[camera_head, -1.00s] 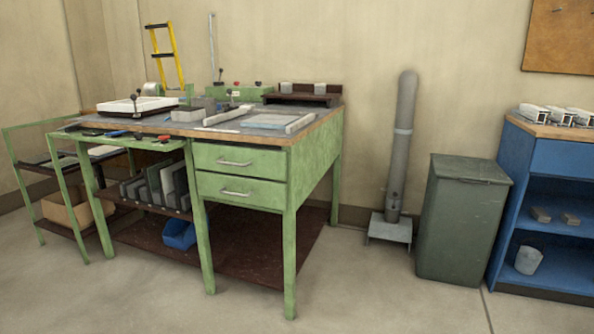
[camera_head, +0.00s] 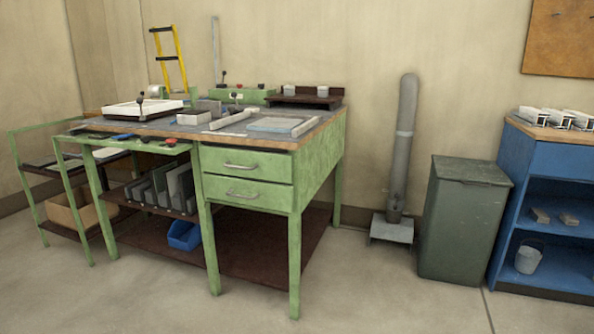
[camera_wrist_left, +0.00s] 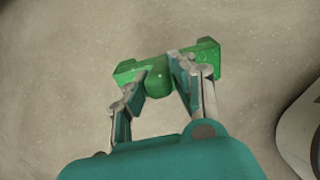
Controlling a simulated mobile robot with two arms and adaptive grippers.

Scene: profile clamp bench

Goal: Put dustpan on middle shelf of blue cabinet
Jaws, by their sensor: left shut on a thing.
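A green dustpan (camera_wrist_left: 208,52) shows in the left wrist view, partly covered by the fingers. My left gripper (camera_wrist_left: 157,78) is shut on its rounded middle part, and bare floor lies behind it. The blue cabinet (camera_head: 510,175) stands at the right edge of the head view, cut off by the frame. Its middle shelf (camera_head: 552,229) carries two small grey-brown blocks (camera_head: 540,215). A grey bucket (camera_head: 528,260) stands on the shelf below. Neither gripper shows in the head view, and my right gripper is in no view.
A green workbench (camera_head: 320,170) with drawers and tools fills the left and middle. A dark green bin (camera_head: 462,225) stands close to the cabinet's left side. A grey pipe stand (camera_head: 403,150) is left of the bin. The floor in front (camera_head: 390,290) is clear.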

